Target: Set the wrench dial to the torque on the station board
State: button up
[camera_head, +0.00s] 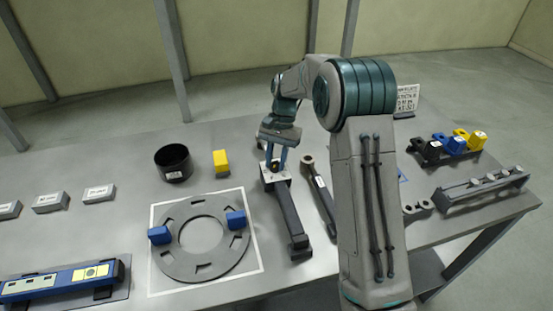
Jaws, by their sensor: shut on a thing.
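A long dark torque wrench (286,213) lies on the grey table in the middle, its grey head end toward the back. My gripper (273,168) points down at that far end, with its blue fingers shut on what appears to be the small dark dial there. The dial's marks are too small to read, and the fingers partly hide it. The station board (407,98) is a small white sign with dark lines of text behind my arm at the right. Its text is too small to read surely.
A grey ring-ended tool (319,192) lies close right of the wrench. A slotted ring plate (185,262) with two blue blocks lies at left. A black cup (174,163) and yellow block (221,162) stand behind it. A rack (484,190) stands at right.

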jog(key=o, duration=1)
jog(key=v, duration=1.4)
jog(key=shift+s+a+b, duration=0.1)
jog(key=shift+b, duration=0.25)
